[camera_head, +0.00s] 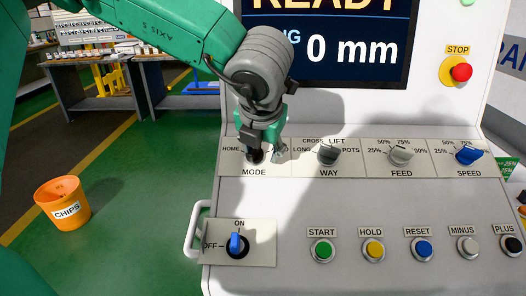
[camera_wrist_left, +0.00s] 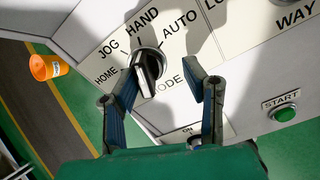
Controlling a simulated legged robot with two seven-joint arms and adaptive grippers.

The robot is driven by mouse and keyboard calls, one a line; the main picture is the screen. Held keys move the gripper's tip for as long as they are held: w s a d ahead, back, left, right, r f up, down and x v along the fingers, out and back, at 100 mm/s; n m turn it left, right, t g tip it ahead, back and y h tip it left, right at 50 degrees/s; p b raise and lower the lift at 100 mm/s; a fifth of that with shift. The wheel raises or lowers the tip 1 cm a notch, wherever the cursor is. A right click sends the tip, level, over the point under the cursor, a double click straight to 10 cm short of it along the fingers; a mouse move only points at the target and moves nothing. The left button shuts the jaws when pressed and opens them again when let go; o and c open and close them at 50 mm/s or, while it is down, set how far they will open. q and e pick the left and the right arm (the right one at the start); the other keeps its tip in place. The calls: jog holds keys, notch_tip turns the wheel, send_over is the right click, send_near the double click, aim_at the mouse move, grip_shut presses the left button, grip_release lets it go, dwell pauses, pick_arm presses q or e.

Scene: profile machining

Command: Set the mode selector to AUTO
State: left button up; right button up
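The mode selector (camera_head: 254,156) is a dark rotary knob at the left end of the panel's selector row, partly hidden by my left gripper (camera_head: 266,150) in the head view. The wrist view shows the selector (camera_wrist_left: 149,72) with a grey face and the labels HOME, JOG, HAND and AUTO (camera_wrist_left: 180,25) around it. Which label it points at is hard to tell. My left gripper (camera_wrist_left: 163,72) is open there, with one finger close beside the knob on the left and the other apart from it on the right. My right gripper is not in view.
Right of it are the WAY (camera_head: 328,154), FEED (camera_head: 400,154) and SPEED (camera_head: 468,155) knobs. Below are an ON/OFF switch (camera_head: 236,245) and several push buttons. A red STOP button (camera_head: 461,72) is upper right. An orange CHIPS bin (camera_head: 63,204) stands on the floor left.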

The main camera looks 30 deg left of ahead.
pick_arm(q)
jog(key=shift+s+a, duration=0.1)
jog(key=shift+a, duration=0.05)
grip_shut()
jog(key=shift+s+a+f, duration=0.15)
jog(key=shift+a, duration=0.95)
jog(key=shift+d, duration=0.35)
jog(key=shift+d+p, duration=0.3)
jog(key=shift+p, duration=0.1)
jog(key=shift+r+m, duration=0.2)
jog(key=shift+m, duration=0.2)
jog(key=shift+a+f+m+p, duration=0.1)
jog(key=shift+a+m+p, duration=0.3)
jog(key=shift+p, duration=0.35)
jog(key=shift+d+m+p, duration=0.3)
jog(key=shift+m+p, duration=0.5)
jog(key=shift+p, duration=0.2)
jog(key=shift+a+f+m+p, duration=0.1)
jog(key=shift+a+m+p, duration=0.05)
jog(key=shift+m+p, duration=0.5)
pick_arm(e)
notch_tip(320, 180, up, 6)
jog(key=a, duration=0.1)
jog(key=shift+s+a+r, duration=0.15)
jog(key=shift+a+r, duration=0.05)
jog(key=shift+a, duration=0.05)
pick_arm(q)
jog(key=shift+f, duration=0.1)
